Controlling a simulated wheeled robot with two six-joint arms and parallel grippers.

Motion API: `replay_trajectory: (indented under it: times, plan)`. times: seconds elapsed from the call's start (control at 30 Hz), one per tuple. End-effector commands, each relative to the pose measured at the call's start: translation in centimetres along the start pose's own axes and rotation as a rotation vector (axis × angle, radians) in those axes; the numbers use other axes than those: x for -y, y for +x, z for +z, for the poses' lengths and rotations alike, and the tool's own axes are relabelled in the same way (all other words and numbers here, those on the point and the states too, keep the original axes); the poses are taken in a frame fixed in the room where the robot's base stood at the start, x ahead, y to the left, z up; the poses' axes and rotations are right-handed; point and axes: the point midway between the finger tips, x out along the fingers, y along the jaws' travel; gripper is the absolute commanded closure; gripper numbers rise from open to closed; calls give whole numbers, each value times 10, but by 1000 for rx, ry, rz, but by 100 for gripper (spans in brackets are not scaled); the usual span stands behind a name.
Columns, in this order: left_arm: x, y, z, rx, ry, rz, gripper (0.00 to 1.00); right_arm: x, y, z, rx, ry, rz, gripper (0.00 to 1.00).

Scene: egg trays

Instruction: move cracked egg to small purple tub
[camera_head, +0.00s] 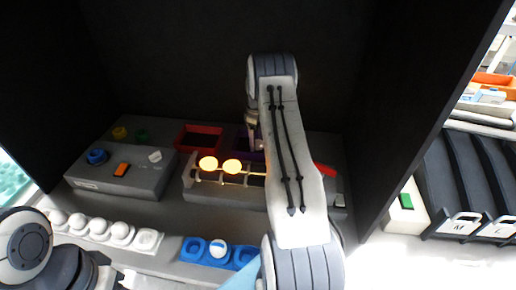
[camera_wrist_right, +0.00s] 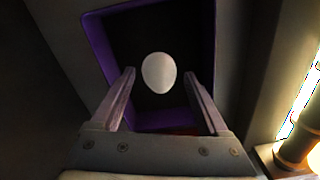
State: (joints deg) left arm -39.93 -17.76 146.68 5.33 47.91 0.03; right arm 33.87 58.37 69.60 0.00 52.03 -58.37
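A white egg (camera_wrist_right: 159,73) shows inside the small purple tub (camera_wrist_right: 97,38) in the right wrist view; no crack can be made out on it. My right gripper (camera_wrist_right: 163,98) is open above the tub, with one finger on each side of the egg's line and a gap to the egg. In the head view the purple tub (camera_head: 240,143) is mostly hidden behind my right arm, and the egg does not show there. My left arm is at the lower left; whether its gripper is open is unclear.
Two glowing eggs (camera_head: 220,165) rest on a lit roller station. A red tub (camera_head: 182,136) stands left of the purple one. A grey control box (camera_head: 120,180) has coloured knobs. White eggs in a tray (camera_head: 150,241) and a blue tray (camera_head: 192,250) are in front. Dark walls enclose the station.

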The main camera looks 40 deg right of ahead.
Motion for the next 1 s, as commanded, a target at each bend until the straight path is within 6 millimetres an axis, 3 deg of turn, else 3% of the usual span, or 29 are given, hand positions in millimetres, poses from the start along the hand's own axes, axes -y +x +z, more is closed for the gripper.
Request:
replay_trajectory:
  times: [0.43, 0.8, 1.0]
  plan:
    - [0, 3, 0, 0, 1, 0, 55, 0, -8, 0, -1, 0, 1, 10]
    - [1, 16, 1, 0, 1, 0, 55, 0, -77, 0, -2, 0, 3, 10]
    - [1, 18, 1, 0, 1, 0, 55, 0, -100, 0, -1, 0, 1, 10]
